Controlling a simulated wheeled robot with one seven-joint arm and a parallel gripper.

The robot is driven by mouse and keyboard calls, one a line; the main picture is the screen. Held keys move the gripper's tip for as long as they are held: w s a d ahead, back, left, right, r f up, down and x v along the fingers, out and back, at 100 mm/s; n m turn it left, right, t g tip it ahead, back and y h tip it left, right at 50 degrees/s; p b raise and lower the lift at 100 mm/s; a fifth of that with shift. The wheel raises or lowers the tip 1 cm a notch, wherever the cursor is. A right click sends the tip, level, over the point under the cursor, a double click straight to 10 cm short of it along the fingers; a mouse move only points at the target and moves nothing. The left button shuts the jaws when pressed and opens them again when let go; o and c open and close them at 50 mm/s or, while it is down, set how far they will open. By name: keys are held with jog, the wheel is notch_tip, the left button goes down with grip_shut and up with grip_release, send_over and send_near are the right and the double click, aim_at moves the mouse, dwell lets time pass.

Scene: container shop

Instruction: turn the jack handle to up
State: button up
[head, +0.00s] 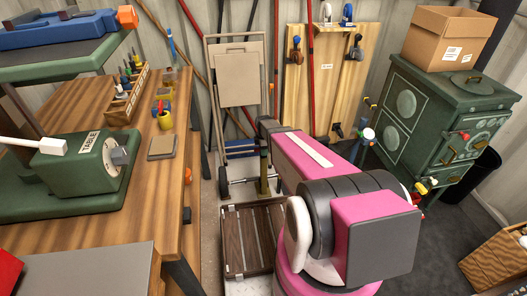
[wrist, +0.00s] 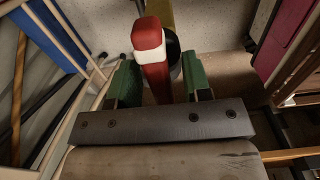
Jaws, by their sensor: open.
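In the wrist view a red handle with a white band (wrist: 148,38), which I take to be the jack handle, reaches in between the two green fingers of my gripper (wrist: 157,80). The fingers are open, one on each side of it, with a gap on the right; I cannot tell whether the left one touches. A yellow part and a dark round part show behind the handle. In the head view my pink arm covers this spot, and the handle and my fingers cannot be made out. An olive-yellow upright piece (head: 264,172) shows just left of my arm.
A wooden workbench (head: 172,190) stands at the left, and a folded cart frame (head: 239,80) leans at the back. A dark slatted crate (head: 250,240) lies on the floor beside my arm. A green stove (head: 440,120) stands at the right. Dark floor lies open before it.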

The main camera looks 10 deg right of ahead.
jog(key=shift+f, duration=0.4)
grip_shut()
